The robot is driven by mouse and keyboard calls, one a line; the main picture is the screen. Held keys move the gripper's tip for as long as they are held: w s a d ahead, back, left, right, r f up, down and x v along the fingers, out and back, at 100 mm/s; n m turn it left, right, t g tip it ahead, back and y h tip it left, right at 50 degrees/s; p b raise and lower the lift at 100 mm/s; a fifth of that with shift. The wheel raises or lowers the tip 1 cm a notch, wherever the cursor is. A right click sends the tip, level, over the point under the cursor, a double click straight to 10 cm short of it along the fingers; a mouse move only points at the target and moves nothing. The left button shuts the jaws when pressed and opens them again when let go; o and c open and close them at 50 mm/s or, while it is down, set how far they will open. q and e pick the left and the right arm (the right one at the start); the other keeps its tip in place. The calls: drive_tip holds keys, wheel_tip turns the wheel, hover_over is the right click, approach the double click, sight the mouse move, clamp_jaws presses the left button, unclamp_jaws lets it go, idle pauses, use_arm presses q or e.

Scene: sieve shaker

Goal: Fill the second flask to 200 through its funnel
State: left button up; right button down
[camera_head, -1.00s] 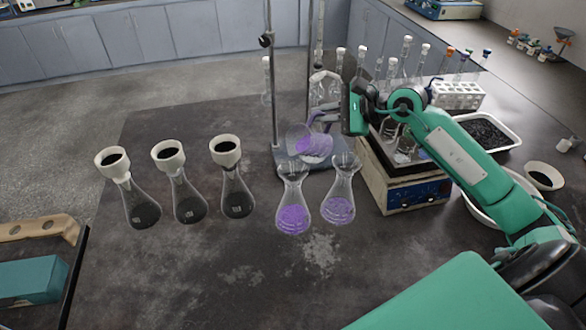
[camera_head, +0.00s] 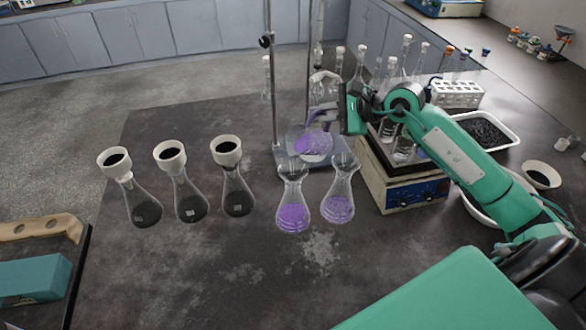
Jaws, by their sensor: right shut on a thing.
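My right gripper (camera_head: 332,117) is shut on a clear beaker (camera_head: 311,141) of purple liquid. The beaker is tilted, its mouth toward the left, and is held above and behind two clear flasks. The left one of these flasks (camera_head: 293,206) holds purple liquid in its lower body, with a clear funnel (camera_head: 292,170) in its neck. The right flask (camera_head: 338,202) also holds purple liquid, with a clear funnel (camera_head: 344,161) on top. The beaker's lower part is close to the funnels in the picture; I see no clear stream. Scale numbers are too small to read. My left gripper is out of view.
Three dark-filled flasks (camera_head: 190,206) with white funnels (camera_head: 170,155) stand to the left. A stand (camera_head: 273,100) rises behind the beaker. A blue-panelled device (camera_head: 403,193) and a tray of black grains (camera_head: 487,131) are at right. The front table is clear.

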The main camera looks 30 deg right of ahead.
drive_tip(key=shift+w, duration=0.1)
drive_tip(key=shift+a+r, duration=0.1)
idle(0.3)
drive_tip(key=shift+p, duration=0.3)
idle(0.4)
drive_tip(key=shift+a, duration=0.1)
drive_tip(key=shift+h, duration=0.3)
idle(0.4)
drive_tip(key=shift+p, duration=0.3)
